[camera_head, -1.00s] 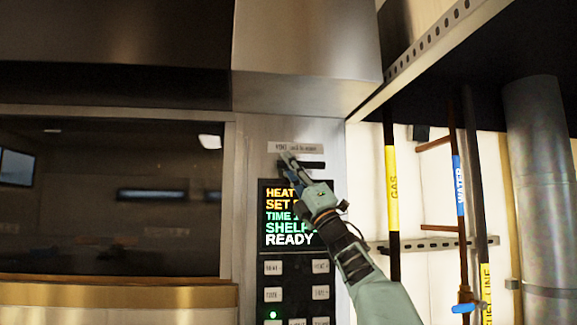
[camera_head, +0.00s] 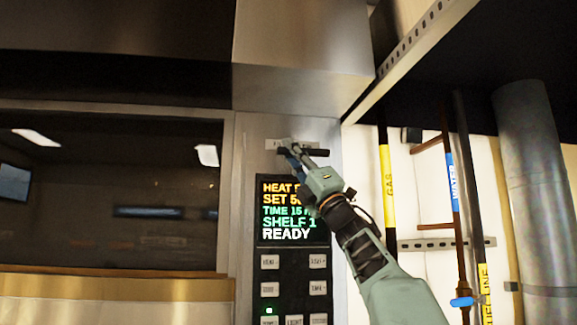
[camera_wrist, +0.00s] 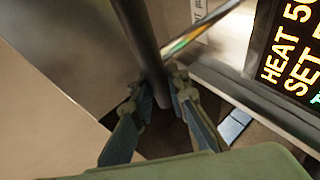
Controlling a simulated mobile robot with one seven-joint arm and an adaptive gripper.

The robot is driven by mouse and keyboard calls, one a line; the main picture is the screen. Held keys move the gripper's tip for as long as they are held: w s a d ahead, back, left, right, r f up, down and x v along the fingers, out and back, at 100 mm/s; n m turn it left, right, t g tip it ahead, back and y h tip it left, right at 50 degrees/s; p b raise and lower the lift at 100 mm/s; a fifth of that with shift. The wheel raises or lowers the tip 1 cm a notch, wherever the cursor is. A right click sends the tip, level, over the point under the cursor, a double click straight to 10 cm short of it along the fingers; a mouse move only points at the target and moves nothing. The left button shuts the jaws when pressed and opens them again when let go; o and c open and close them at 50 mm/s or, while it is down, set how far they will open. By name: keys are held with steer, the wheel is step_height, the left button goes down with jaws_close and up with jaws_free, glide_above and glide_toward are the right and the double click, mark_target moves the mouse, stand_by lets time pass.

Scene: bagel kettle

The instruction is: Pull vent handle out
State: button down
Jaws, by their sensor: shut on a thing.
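The vent handle (camera_head: 316,152) is a dark horizontal bar on the steel oven front, just above the display. Behind it is a pale label plate (camera_head: 308,143), partly covered by the handle and my gripper. My gripper (camera_head: 288,149) reaches up from the lower right and is shut on the handle's left part. In the wrist view the handle (camera_wrist: 139,38) is a dark rod running from the top down between the two fingers of my gripper (camera_wrist: 160,90), which press on it from both sides. The handle's end is partly hidden by the fingers.
The lit display (camera_head: 284,212) and a keypad (camera_head: 291,289) lie below the handle. The dark oven window (camera_head: 110,200) is left. A steel hood (camera_head: 300,55) juts out above. Gas (camera_head: 386,180) and water (camera_head: 452,185) pipes stand at right. Open space lies before the panel.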

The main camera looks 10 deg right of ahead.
steer(key=shift+f, duration=0.15)
steer(key=c, duration=2.3)
jaws_free()
steer(key=o, duration=0.5)
steer(key=shift+s, duration=0.25)
steer(key=shift+c, duration=0.2)
steer(key=v, duration=1.1)
steer(key=shift+s+d+f, duration=0.15)
steer(key=shift+d+f, duration=0.05)
steer(key=shift+f, duration=0.15)
